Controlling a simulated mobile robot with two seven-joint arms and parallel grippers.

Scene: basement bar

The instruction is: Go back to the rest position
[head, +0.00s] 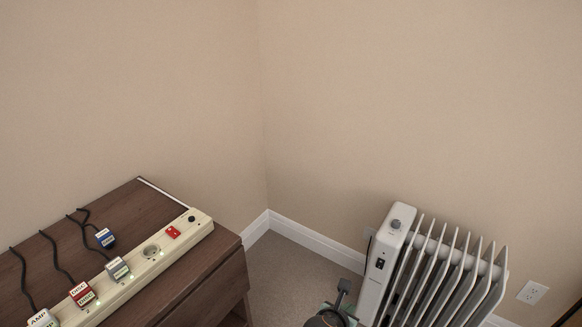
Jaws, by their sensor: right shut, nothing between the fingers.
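My right gripper (343,286) shows at the bottom edge, right of the middle, just left of the white radiator. It is shut with nothing in it, and only its tip end and part of my arm show. It is apart from the table and the power strip. My left gripper is out of view.
A brown wooden table (128,205) at lower left bears a cream power strip (200,226) with labelled plugs in it. A blue plug (105,238) lies beside the strip. A white oil radiator (384,250) stands at right by the wall. Carpet (290,268) between them is clear.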

